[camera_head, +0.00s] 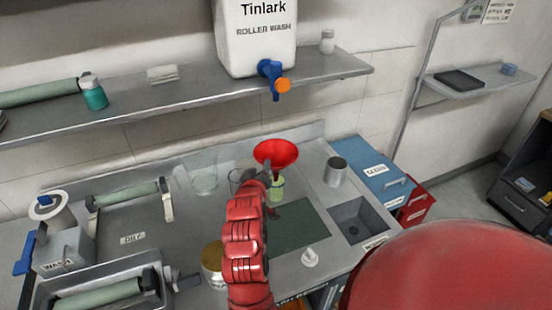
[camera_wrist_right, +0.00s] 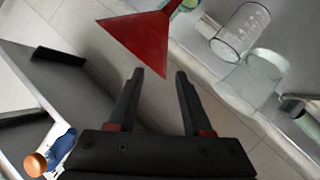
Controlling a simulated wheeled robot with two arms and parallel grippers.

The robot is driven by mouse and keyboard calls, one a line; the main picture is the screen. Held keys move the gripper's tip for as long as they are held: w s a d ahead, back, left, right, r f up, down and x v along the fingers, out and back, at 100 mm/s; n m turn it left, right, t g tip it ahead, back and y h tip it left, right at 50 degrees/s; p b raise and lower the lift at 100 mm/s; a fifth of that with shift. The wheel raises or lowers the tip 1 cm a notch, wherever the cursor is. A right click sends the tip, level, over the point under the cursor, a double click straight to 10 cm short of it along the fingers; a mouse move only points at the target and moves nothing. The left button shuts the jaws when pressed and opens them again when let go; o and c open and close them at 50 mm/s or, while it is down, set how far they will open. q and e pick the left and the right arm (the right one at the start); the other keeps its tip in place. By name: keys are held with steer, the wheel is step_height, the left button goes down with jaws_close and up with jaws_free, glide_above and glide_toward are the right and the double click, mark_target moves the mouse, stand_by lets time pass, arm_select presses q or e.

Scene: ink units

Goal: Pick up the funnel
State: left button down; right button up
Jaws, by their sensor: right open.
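The red funnel (camera_head: 276,152) stands wide mouth up at the back of the steel worktop, over a small greenish container (camera_head: 277,187). Whether its stem sits inside the container is hard to tell. My right gripper (camera_head: 264,172) is beside the funnel, at its lower left in the head view, and partly hides what is behind it. In the right wrist view the jaws (camera_wrist_right: 160,78) are open and empty. The funnel (camera_wrist_right: 140,42) shows just beyond the fingertips, with one corner of its rim reaching toward the gap between them. My left gripper is not in view.
Clear glass beakers (camera_head: 204,178) stand left of the funnel; one shows in the wrist view (camera_wrist_right: 240,33). A metal cup (camera_head: 336,171) and a sink (camera_head: 358,221) are to the right. Above hangs a shelf (camera_head: 180,102) with a white tank (camera_head: 257,45) and its blue tap (camera_head: 272,76).

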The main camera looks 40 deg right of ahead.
mark_target(259, 160)
steer(key=shift+w+a+r+p+x, duration=0.1)
steer(key=shift+p+x, duration=0.4)
steer(key=shift+x, duration=0.8)
steer(key=shift+w+a+r+p+x, duration=0.15)
steer(key=shift+p+x, duration=0.4)
steer(key=shift+x, duration=0.8)
steer(key=shift+w+r+p+x, duration=0.1)
steer(key=shift+p+x, duration=0.4)
steer(key=shift+x, duration=0.8)
steer(key=shift+f, duration=0.1)
jaws_close()
